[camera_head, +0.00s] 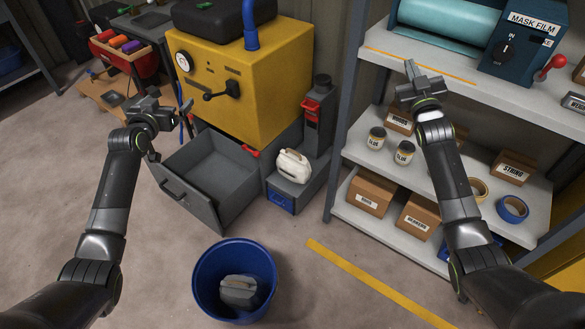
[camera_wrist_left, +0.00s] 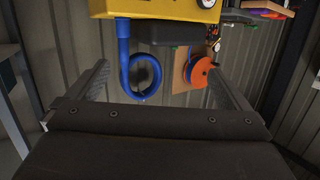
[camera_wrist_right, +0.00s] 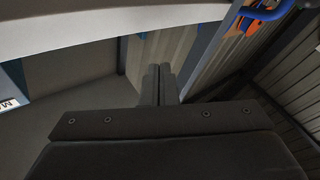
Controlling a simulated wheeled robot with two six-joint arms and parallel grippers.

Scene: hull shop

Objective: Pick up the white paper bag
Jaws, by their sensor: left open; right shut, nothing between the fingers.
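A rounded white object (camera_head: 293,165), which looks like the white paper bag though I cannot be sure of its material, sits on a low grey ledge beside the yellow machine. A pale grey lump (camera_head: 238,291) lies inside the blue bucket (camera_head: 205,262); I cannot tell what it is. My left gripper (camera_head: 172,120) is open and empty, in front of the yellow machine and left of the white object. Its spread fingers show in the left wrist view (camera_wrist_left: 160,82). Neither gripper touches the white object.
An open, empty grey drawer (camera_head: 208,172) juts out below the yellow machine (camera_head: 245,85). The shelf unit (camera_head: 376,208) at right holds boxes, glue cans and tape. Floor between drawer and left arm is clear.

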